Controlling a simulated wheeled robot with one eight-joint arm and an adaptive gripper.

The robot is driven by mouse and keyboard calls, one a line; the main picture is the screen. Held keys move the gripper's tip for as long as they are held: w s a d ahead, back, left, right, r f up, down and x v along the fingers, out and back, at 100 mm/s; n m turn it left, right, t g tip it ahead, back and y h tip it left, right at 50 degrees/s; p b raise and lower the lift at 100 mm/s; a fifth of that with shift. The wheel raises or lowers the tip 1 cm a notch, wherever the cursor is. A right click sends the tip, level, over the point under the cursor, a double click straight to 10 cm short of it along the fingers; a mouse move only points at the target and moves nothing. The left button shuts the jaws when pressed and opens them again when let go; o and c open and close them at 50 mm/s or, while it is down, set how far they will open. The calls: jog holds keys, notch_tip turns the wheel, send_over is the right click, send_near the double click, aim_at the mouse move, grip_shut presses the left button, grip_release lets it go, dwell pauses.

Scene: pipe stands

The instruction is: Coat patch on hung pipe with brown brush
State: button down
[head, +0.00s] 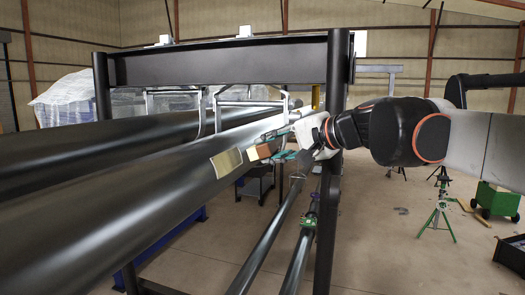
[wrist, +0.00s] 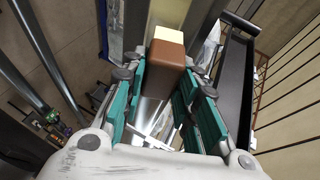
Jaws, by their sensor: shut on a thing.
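The hung pipe (head: 150,190) is a large black pipe running from the near left back into the steel frame. A pale beige, rectangular patch (head: 226,162) sits on its side. My gripper (head: 281,141) is to the right of the patch and is shut on the brown brush (head: 264,151). The brush's cream tip points left toward the patch, with a small gap seeming to remain; contact cannot be judged exactly. In the wrist view, the brush (wrist: 165,55) stands between the teal fingers of my gripper (wrist: 163,82), its cream end facing away. The patch is not clearly recognisable there.
A second black pipe (head: 100,148) hangs behind. The black frame's crossbeam (head: 220,64) and right post (head: 331,160) stand close to my arm. Thinner pipes (head: 268,240) run below. A green stand (head: 440,212) and green cart (head: 495,199) are at right, with open floor between.

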aim_at(256, 153)
jog(key=shift+d, duration=0.15)
jog(key=shift+w+f, duration=0.15)
jog(key=a, duration=0.1)
jog(key=w+a+f+b, duration=0.1)
jog(key=a, duration=0.2)
jog(key=shift+w+a+f, duration=0.1)
jog(key=shift+w+f, duration=0.05)
jog(key=shift+f, duration=0.15)
jog(key=shift+w+a, duration=0.15)
jog(key=shift+w, duration=0.55)
jog(key=shift+w+d, duration=0.35)
jog(key=shift+w, duration=0.3)
jog(key=shift+s+a, duration=0.1)
jog(key=shift+s, duration=0.05)
jog(key=shift+w+a+f+b, duration=0.3)
jog(key=shift+a+b, duration=0.05)
jog(key=shift+a, duration=0.2)
